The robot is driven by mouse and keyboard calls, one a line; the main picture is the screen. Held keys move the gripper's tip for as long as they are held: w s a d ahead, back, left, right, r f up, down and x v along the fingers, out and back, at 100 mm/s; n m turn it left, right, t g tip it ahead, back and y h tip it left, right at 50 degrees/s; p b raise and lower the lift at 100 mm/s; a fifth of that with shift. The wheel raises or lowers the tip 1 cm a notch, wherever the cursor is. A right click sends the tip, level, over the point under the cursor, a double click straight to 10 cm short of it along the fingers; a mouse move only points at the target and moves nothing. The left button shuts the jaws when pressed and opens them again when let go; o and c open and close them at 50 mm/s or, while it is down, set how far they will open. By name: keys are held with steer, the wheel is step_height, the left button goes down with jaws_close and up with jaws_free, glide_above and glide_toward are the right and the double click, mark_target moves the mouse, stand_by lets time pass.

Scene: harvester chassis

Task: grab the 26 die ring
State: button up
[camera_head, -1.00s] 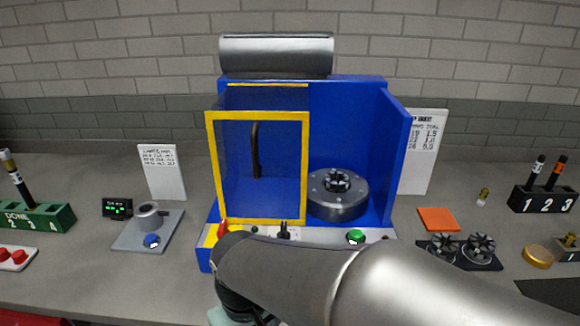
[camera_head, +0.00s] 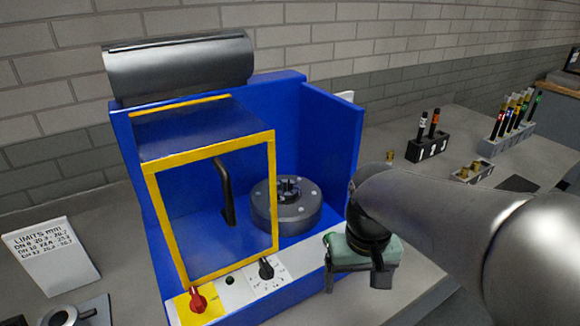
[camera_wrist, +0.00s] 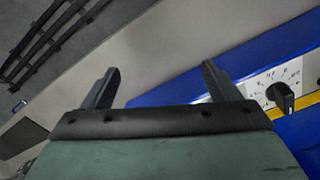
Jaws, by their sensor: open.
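My gripper (camera_head: 358,284) is in front of the blue machine's right front corner, its two fingers apart and nothing between them. In the wrist view my gripper (camera_wrist: 160,75) also shows two spread, empty fingers over grey bench and blue machine edge. No ring marked 26 can be read. A round grey metal head (camera_head: 285,217) sits inside the blue machine (camera_head: 331,140), with dark die segments (camera_head: 289,187) at its centre.
A yellow-framed guard (camera_head: 272,200) covers the machine's left part. A red knob (camera_head: 198,300) and black dial (camera_head: 266,268) are on its front. A numbered pen block (camera_head: 427,147), brass fittings (camera_head: 470,173) and a marker rack (camera_head: 513,127) stand on the right bench.

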steer(key=w+a+r+p, duration=0.2)
steer(key=w+a+r, duration=0.3)
steer(key=w+r, duration=0.25)
steer(key=w+a+r+n+p, duration=0.1)
steer(key=w+a+r+p, duration=0.1)
steer(key=w+a+r, duration=0.4)
steer(key=w+a+r+p, duration=0.1)
steer(key=w+a+r, duration=0.2)
steer(key=w+r, duration=0.6)
glide_above(286, 182)
steer(key=s, duration=0.3)
step_height(286, 182, down, 13)
steer(key=shift+w+f+p, duration=0.15)
steer(key=shift+f+p, duration=0.2)
steer(key=shift+f, duration=0.6)
steer(key=shift+w+f+p, duration=0.2)
steer(key=shift+f+p, duration=0.1)
steer(key=shift+f, duration=0.6)
steer(key=shift+w+f+p, duration=0.15)
steer(key=shift+f+p, duration=0.2)
steer(key=shift+f, duration=0.6)
steer(key=c, duration=1.5)
steer(key=shift+r, duration=0.1)
steer(key=shift+c, duration=0.5)
steer(key=shift+r, duration=0.1)
